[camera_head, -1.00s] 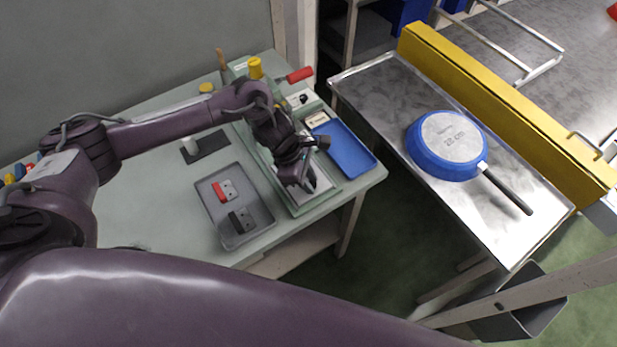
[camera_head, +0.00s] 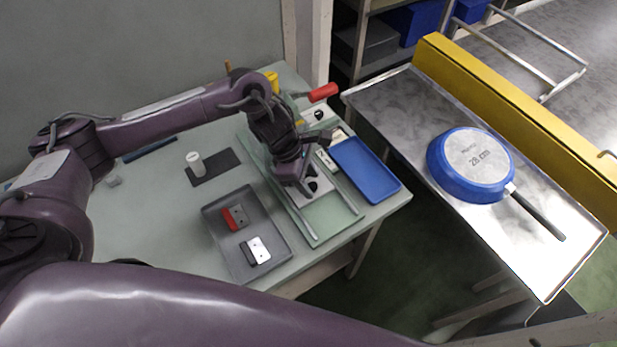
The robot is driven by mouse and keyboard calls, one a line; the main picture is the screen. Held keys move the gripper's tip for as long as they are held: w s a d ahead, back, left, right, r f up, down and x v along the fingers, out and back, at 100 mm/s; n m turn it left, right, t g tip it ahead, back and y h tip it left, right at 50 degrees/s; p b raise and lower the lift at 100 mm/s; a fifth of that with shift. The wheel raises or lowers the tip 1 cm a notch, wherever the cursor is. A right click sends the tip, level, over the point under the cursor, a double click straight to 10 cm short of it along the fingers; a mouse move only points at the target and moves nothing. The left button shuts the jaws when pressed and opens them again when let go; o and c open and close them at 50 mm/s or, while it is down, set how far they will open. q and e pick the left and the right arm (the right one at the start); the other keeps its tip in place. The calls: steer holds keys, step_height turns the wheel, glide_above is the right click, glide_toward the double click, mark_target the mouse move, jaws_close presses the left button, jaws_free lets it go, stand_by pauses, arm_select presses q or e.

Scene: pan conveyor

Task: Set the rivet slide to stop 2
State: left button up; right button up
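The rivet slide appears to be the pale plate with dark round holes (camera_head: 316,186) on the green fixture with metal rails (camera_head: 322,226). The rails run toward the table's front edge, with bare green bed in front of the plate. My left gripper (camera_head: 297,188) points down at the plate's left side and covers part of it. The fingers are dark and overlap, so their opening and any contact with the slide cannot be made out. Stop marks cannot be read. My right gripper is out of view.
A grey tray (camera_head: 222,258) holds a red-and-grey part (camera_head: 235,217) and a black-and-white part (camera_head: 257,251). A blue tray (camera_head: 374,183) lies right of the fixture. A red handle (camera_head: 323,92) sticks out behind. A blue pan (camera_head: 466,187) lies upside down on the metal conveyor table (camera_head: 580,250).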

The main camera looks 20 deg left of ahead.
arm_select(q)
steer(key=shift+a+r+b, duration=0.2)
steer(key=shift+r+b, duration=0.1)
steer(key=shift+r, duration=0.25)
steer(key=b+v, duration=0.1)
steer(key=v, duration=0.5)
steer(key=shift+r, duration=0.3)
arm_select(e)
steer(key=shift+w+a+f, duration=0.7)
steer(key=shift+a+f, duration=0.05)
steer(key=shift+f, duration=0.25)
arm_select(q)
steer(key=shift+f+b, duration=0.1)
steer(key=shift+b, duration=0.2)
